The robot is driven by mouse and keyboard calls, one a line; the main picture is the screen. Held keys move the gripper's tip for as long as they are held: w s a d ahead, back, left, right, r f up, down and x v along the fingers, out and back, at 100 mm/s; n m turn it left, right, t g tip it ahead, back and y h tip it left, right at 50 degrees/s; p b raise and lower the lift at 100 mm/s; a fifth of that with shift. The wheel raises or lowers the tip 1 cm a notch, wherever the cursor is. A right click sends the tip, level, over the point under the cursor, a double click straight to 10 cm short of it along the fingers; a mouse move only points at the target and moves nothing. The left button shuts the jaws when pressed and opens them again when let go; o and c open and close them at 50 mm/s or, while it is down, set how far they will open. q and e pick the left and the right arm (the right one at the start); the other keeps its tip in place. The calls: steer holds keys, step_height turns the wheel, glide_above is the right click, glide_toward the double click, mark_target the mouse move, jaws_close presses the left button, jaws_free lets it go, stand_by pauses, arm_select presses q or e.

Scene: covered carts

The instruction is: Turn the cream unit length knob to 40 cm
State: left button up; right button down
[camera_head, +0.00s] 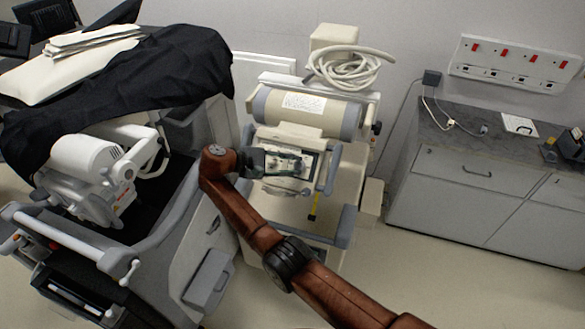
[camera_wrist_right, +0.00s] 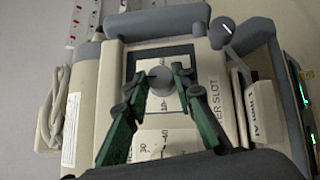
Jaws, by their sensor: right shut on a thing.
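The cream unit (camera_head: 345,190) stands in the middle of the head view, with a grey-ended cylinder across its top. In the right wrist view, its round grey knob (camera_wrist_right: 160,80) sits on a white dial plate (camera_wrist_right: 152,143) with printed numbers, too small to read surely. My right gripper (camera_wrist_right: 161,78) has its green fingers on both sides of the knob and is shut on it. In the head view the right gripper (camera_head: 287,163) is over the unit's top panel, and it hides the knob there. My left gripper is not in view.
A coiled pale hose (camera_head: 348,70) lies at the back of the unit. A grey handle (camera_head: 333,168) rises right of the panel. A cart under black cloth (camera_head: 150,85) stands at the left. A grey cabinet (camera_head: 480,180) stands at the right, with open floor before it.

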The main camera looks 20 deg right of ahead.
steer(key=m+g+y, duration=0.1)
steer(key=m+g+y+p, duration=0.1)
steer(key=m, duration=0.1)
steer(key=shift+w+d+r+m, duration=0.1)
steer(key=shift+r+m, duration=0.2)
steer(key=shift+r, duration=0.05)
steer(key=m+y+p, duration=0.1)
steer(key=m+g+y, duration=0.1)
steer(key=m, duration=0.1)
steer(key=shift+d+r+y+p, duration=0.15)
steer(key=shift+y+p, duration=0.25)
steer(key=m+y+p, duration=0.2)
steer(key=p, duration=0.2)
steer(key=m+y+p, duration=0.2)
steer(key=p, duration=0.3)
steer(key=d+m+y+p, duration=0.1)
steer(key=m+p, duration=0.1)
steer(key=p, duration=0.3)
steer(key=shift+r+y, duration=0.25)
steer(key=shift+y, duration=0.15)
steer(key=shift+f+m+t+y+p, duration=0.2)
steer(key=shift+m+t+y+p, duration=0.3)
steer(key=shift+p, duration=0.6)
steer(key=c, duration=1.6)
jaws_free()
